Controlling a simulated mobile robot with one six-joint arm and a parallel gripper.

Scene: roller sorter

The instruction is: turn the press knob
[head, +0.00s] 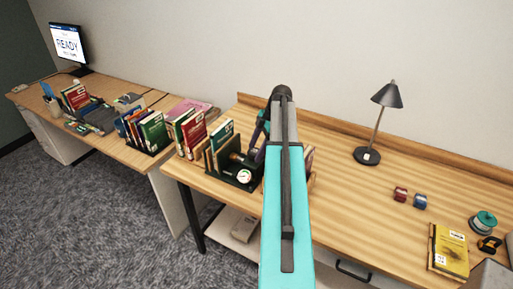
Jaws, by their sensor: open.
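A dark press (228,178) stands near the front left of the wooden bench, with books upright at its left side. A round white dial (244,176) shows on its front. A small brownish cylinder (237,157), which may be the press knob, shows just above the dial. My teal arm reaches over the bench and bends down behind the press's right side. My gripper (254,155) is small and dark beside the brownish cylinder. It is open. Its fingers are partly hidden by my arm, and I cannot tell whether they touch the cylinder.
Several books (192,133) stand left of the press. A black lamp (387,95), small red (401,194) and blue (420,201) items, a yellow book (449,250) and a green spool (483,222) are on the right. A monitor (68,45) reads READY. The bench middle right is clear.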

